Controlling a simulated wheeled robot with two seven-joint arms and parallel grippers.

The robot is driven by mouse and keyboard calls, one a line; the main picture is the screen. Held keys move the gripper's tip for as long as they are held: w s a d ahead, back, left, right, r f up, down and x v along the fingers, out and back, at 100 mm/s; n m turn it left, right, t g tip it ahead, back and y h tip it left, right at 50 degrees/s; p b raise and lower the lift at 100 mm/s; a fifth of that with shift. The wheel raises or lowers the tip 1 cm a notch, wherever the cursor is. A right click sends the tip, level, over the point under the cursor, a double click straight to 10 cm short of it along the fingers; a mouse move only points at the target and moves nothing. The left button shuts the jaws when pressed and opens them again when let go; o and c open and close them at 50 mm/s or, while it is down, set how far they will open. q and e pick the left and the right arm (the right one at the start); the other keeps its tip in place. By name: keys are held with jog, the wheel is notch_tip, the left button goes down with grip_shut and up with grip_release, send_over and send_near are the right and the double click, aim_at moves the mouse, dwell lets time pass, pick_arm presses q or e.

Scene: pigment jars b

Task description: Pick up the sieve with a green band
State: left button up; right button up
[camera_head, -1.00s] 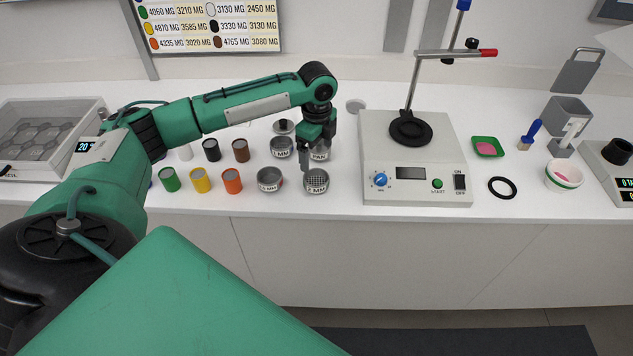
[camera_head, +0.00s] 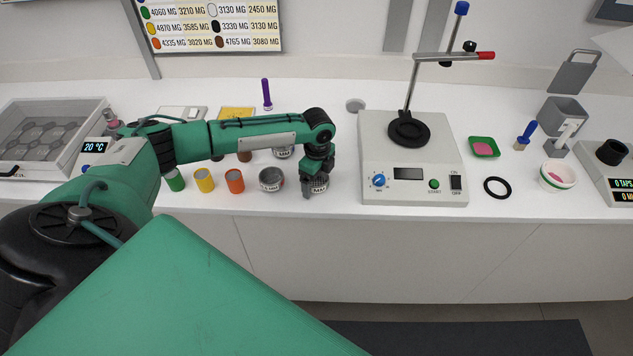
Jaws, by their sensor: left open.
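Several small metal sieves with white labels stand at the middle of the bench. My left gripper (camera_head: 311,189) is open, pointing down at the front right sieve (camera_head: 321,186), whose top and left side it mostly hides. I cannot tell whether its fingers touch that sieve. Another sieve (camera_head: 271,181) stands just left of the gripper, in the front row. A third sieve (camera_head: 284,153) shows behind my forearm, partly hidden. I cannot make out a green band on any of them. My right gripper is out of view.
Green, yellow and orange jars (camera_head: 204,181) stand left of the sieves, with darker jars behind my arm. A white stirrer (camera_head: 415,175) with a rod stand is close on the right. A purple-handled tool (camera_head: 266,95) stands behind. The bench's front edge is near.

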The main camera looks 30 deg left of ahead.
pick_arm(q)
jog(key=shift+c, duration=0.4)
jog(key=c, duration=1)
jog(key=shift+r, duration=0.2)
